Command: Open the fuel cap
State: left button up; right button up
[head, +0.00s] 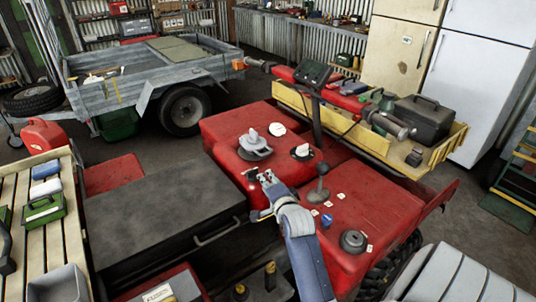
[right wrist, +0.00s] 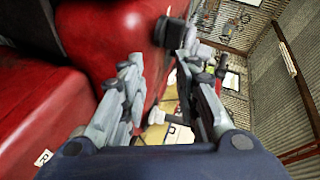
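The red quad body (head: 225,160) fills the middle of the head view. A grey raised fitting on a round base (head: 255,145) sits on its hump and looks like a cap. A dark round knob (head: 353,241) lies lower right on the red body; I cannot tell for sure which is the fuel cap. My right gripper (head: 262,176) is just in front of the grey fitting, apart from it. In the right wrist view my right gripper (right wrist: 160,70) has its fingers spread with nothing held. A black knob-like part (right wrist: 170,32) shows beyond the fingertips. My left gripper is out of view.
A lever with a dark knob (head: 319,182) stands right of my gripper. A yellow rack (head: 450,143) carries a toolbox (head: 424,117). A grey trailer (head: 165,75) stands behind. A slatted bench (head: 65,235) is at left.

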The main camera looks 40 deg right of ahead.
jog(key=w+d+m, duration=0.1)
jog(key=w+d, duration=0.1)
jog(key=w, duration=0.1)
jog(key=w+d+m+p, duration=0.1)
jog(key=w+d, duration=0.2)
jog(key=w+d+h, duration=0.1)
jog(key=w+d, duration=0.2)
jog(key=shift+w+r+m, duration=0.25)
jog(key=shift+r+m, duration=0.1)
jog(key=shift+m, duration=0.05)
grip_shut()
